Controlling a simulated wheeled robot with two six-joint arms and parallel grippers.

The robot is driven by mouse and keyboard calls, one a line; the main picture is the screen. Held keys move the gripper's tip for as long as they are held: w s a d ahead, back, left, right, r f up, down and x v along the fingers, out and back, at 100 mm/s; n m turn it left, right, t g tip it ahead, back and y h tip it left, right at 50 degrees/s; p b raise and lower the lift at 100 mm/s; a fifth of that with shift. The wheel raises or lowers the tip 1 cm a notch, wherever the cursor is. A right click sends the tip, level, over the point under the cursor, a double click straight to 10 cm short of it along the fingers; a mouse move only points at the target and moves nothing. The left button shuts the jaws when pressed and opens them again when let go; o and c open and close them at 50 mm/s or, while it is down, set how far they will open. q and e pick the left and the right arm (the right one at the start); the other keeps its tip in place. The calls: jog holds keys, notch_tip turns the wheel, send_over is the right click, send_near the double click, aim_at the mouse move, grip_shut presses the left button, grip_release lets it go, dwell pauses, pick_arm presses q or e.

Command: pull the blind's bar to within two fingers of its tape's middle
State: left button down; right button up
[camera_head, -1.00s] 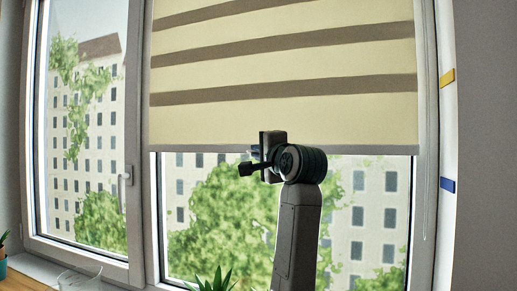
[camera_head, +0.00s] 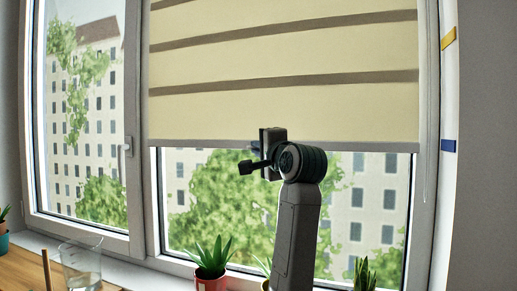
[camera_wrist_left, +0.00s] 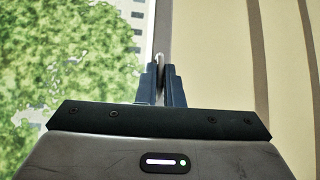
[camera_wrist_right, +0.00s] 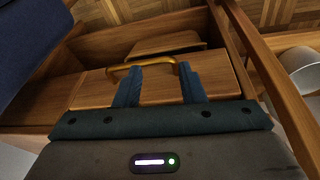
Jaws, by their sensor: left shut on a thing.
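The cream blind (camera_head: 285,112) with brown stripes hangs over the right pane. Its grey bar (camera_head: 370,147) runs along the lower edge, tilted slightly in the picture. A blue tape (camera_head: 448,146) on the right window reveal is about level with the bar's right end; a yellow tape (camera_head: 449,37) is well above. My left gripper (camera_head: 268,145) is at the bar, left of its middle. In the left wrist view its fingers (camera_wrist_left: 160,82) are shut on the bar (camera_wrist_left: 159,35). My right gripper (camera_wrist_right: 160,80) is open and empty, near a wooden drawer's brass handle (camera_wrist_right: 150,64).
A potted plant (camera_head: 210,265), a glass (camera_head: 80,268) and other plants stand along the sill below. The left casement has a handle (camera_head: 125,148). A thin cord (camera_head: 426,185) hangs at the right. Wooden furniture (camera_wrist_right: 205,65) surrounds my right gripper.

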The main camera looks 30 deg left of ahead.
pick_arm(q)
jog(key=c, duration=1.6)
grip_release()
